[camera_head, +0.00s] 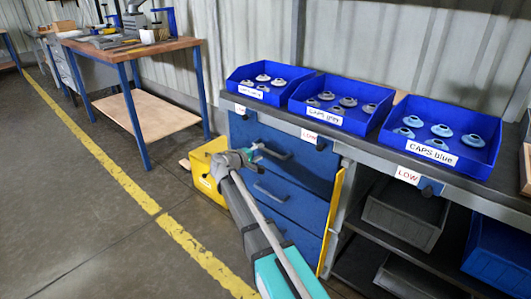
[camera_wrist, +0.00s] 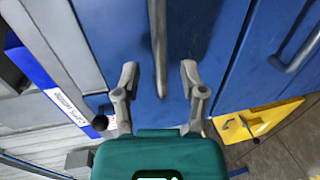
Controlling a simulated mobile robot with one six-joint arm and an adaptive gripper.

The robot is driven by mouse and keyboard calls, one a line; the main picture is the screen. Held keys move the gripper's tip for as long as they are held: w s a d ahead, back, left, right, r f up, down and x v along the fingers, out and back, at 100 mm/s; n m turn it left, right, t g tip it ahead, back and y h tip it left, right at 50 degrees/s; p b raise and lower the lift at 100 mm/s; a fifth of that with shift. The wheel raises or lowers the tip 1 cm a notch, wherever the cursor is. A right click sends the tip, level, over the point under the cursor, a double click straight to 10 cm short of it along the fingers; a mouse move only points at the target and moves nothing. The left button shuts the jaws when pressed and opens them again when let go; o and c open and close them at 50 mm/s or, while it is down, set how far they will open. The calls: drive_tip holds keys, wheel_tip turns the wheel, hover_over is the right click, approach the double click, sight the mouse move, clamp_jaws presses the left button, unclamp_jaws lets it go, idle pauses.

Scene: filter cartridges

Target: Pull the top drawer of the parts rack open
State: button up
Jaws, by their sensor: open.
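The parts rack has a stack of blue drawers under its worktop. The top drawer (camera_head: 305,160) appears shut, its face about level with the drawer below. Its grey bar handle (camera_head: 276,154) sits on the front, with my gripper (camera_head: 254,152) at the handle's left part. In the wrist view, the top drawer's handle (camera_wrist: 159,40) runs between the two open fingers of my gripper (camera_wrist: 160,75), with gaps on both sides. The fingers are not closed on it. The second drawer's handle (camera_wrist: 297,50) shows at the right there.
Blue bins of caps (camera_head: 345,123) stand on the worktop above. A yellow box (camera_head: 204,170) sits on the floor left of the drawers. A yellow upright panel (camera_head: 333,222) stands right of them. A workbench (camera_head: 130,50) is further left. The floor in front is open.

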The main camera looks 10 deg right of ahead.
sight(265, 150)
drive_tip(key=shift+x, duration=1.9)
drive_tip(key=shift+c, duration=0.3)
clamp_jaws()
